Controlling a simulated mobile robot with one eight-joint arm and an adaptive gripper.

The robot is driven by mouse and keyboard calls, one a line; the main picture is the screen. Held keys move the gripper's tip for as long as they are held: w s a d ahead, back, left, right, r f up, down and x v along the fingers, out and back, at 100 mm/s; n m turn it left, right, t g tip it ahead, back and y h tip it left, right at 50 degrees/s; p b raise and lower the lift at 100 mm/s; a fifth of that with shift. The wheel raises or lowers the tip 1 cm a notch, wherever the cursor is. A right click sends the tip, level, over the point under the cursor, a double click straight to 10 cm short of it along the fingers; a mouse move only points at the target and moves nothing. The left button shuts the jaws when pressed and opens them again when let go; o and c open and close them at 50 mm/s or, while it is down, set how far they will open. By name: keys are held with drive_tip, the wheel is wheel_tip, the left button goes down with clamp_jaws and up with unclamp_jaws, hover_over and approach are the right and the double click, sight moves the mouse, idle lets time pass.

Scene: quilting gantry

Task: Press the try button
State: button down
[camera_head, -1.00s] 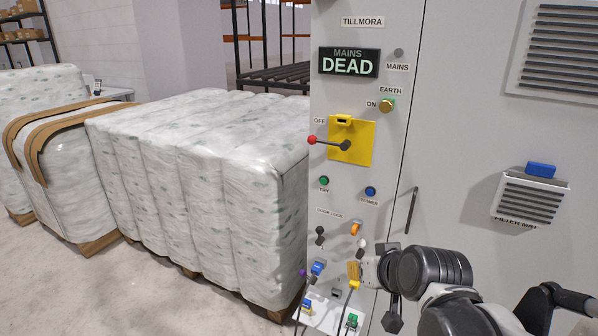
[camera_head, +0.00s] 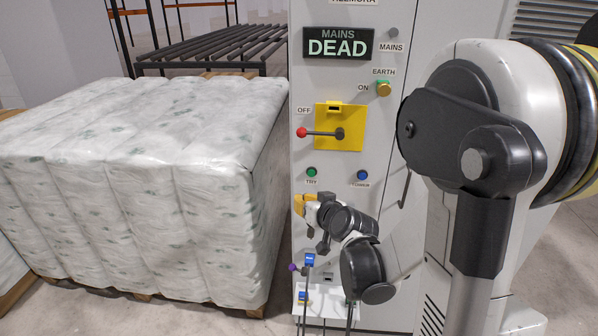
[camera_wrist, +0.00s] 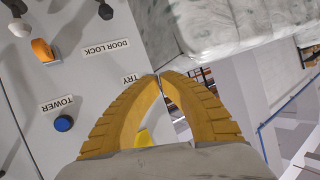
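The try button (camera_head: 312,171) is a small green button on the grey cabinet's front, above its TRY label (camera_head: 311,182), in the head view. My gripper (camera_head: 300,204), with yellow fingers, is just below the button and label in that view. The gap between fingertips and panel cannot be judged. In the wrist view the panel appears upside down. There my ribbed yellow fingers (camera_wrist: 160,75) meet at their tips beside the TRY label (camera_wrist: 129,78), with nothing seen between the tips. The green button is hidden behind the fingers there.
The blue tower button (camera_head: 362,174) is right of the try button. Above is a yellow plate (camera_head: 352,140) with a red-knobbed lever (camera_head: 301,132) towards OFF. A display (camera_head: 338,43) reads MAINS DEAD. Wrapped bales (camera_head: 140,180) stand close at left. An orange door-lock piece (camera_wrist: 42,50) projects.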

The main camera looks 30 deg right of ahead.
sight(311, 173)
drive_tip(key=shift+s+d, duration=0.1)
drive_tip(key=shift+w+d, duration=0.8)
drive_tip(key=shift+w, duration=0.45)
drive_tip(key=shift+w+d, duration=0.8)
drive_tip(key=shift+w, duration=0.4)
drive_tip(key=shift+w+d, duration=0.8)
drive_tip(key=shift+w, duration=0.45)
drive_tip(key=shift+w+d, duration=0.1)
drive_tip(key=shift+w, duration=0.05)
drive_tip(key=shift+w+d, duration=0.15)
drive_tip(key=shift+w, duration=0.05)
drive_tip(key=shift+w+d, duration=0.25)
drive_tip(key=shift+w, duration=0.15)
drive_tip(key=shift+s, duration=0.1)
drive_tip(key=shift+s+a, duration=0.55)
drive_tip(key=shift+s, duration=0.1)
